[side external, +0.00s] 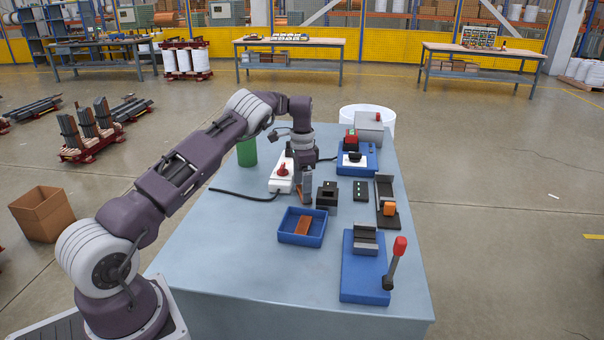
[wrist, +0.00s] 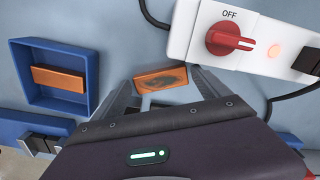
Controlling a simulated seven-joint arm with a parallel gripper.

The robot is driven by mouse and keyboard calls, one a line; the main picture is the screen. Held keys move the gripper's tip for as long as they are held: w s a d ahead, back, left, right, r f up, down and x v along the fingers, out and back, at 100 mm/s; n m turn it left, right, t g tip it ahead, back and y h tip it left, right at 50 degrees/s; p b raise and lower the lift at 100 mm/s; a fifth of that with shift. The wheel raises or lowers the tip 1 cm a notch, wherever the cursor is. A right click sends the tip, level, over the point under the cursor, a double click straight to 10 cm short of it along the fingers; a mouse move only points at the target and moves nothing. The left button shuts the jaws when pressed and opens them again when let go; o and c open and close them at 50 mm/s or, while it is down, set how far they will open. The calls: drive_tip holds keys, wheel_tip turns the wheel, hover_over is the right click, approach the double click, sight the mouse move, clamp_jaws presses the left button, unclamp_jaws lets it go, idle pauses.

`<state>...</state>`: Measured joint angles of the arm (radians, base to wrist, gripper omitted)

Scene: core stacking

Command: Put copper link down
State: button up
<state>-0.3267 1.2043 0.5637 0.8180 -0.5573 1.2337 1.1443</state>
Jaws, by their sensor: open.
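My gripper (wrist: 163,88) is open in the wrist view, its two fingers spread. A copper link (wrist: 161,78) with a dark smudge lies in the gap near the fingertips; I cannot tell whether either finger touches it or what it rests on. A second copper piece (wrist: 60,79) lies in the blue tray (wrist: 92,78), left of the fingers. In the side view my gripper (side external: 307,190) points down beside a black block (side external: 327,194), behind the blue tray (side external: 282,238). A copper piece (side external: 303,227) shows in that tray; the smudged link cannot be made out there.
A white switch box (side external: 280,182) with a red knob, marked OFF in the wrist view (wrist: 284,62), stands close to my gripper with a black cable. To the right are a black plate (side external: 360,190), a black stand (side external: 385,195) and a blue lever fixture (side external: 362,283). The front-left table is clear.

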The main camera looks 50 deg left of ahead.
drive_tip(key=s+d+r+n+t, duration=0.15)
drive_tip(key=d+r, duration=0.25)
drive_tip(key=r, duration=0.9)
drive_tip(key=s+d+r+n+t, duration=0.1)
drive_tip(key=s+d+r+n, duration=0.15)
drive_tip(key=r, duration=1.05)
drive_tip(key=s+d+r+t, duration=0.1)
drive_tip(key=s+d+r, duration=0.1)
drive_tip(key=s+d, duration=0.7)
drive_tip(key=s+d+r+t, duration=0.1)
drive_tip(key=s+d+r, duration=0.1)
drive_tip(key=s+d, duration=0.8)
drive_tip(key=s, duration=0.4)
drive_tip(key=shift+s+n+h, duration=0.2)
drive_tip(key=shift+n+h, duration=0.1)
drive_tip(key=shift+t, duration=0.55)
drive_tip(key=s+d+f, duration=0.1)
drive_tip(key=s+f, duration=0.1)
drive_tip(key=s, duration=0.1)
drive_tip(key=s+f, duration=0.2)
drive_tip(key=s, duration=0.1)
drive_tip(key=s+d+f, duration=0.1)
drive_tip(key=s+f, duration=0.1)
drive_tip(key=s, duration=0.1)
drive_tip(key=shift+d, duration=0.3)
drive_tip(key=shift+c, duration=1.1)
drive_tip(key=shift+s+f, duration=0.25)
drive_tip(key=c, duration=0.4)
drive_tip(key=shift+c, duration=0.5)
